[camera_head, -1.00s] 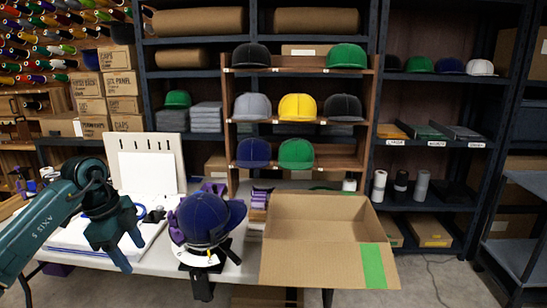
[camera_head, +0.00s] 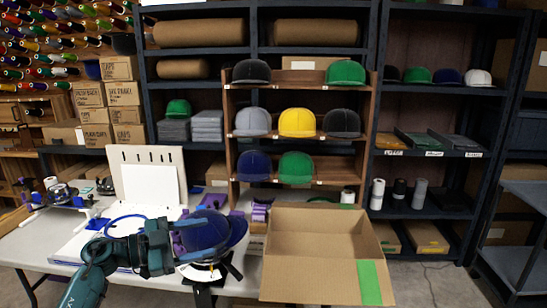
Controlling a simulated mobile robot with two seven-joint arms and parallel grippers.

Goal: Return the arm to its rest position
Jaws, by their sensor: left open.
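My left arm comes in from the bottom left. Its teal gripper (camera_head: 168,247) is open, points to the right and overlaps the left side of the navy cap (camera_head: 212,228) in the picture. I cannot tell whether it touches the cap. The navy cap sits on a round cap holder (camera_head: 205,272) with a white ring, at the front of the white table (camera_head: 30,245). The arm and gripper hide part of the cap's left side and the table. My right gripper is not in view.
An open, empty-looking cardboard box (camera_head: 318,250) with green tape on its front flap stands right of the cap. A white board (camera_head: 150,180) stands at the table's back. Behind is a wooden rack (camera_head: 300,78) of caps. Grey floor is clear at the lower right.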

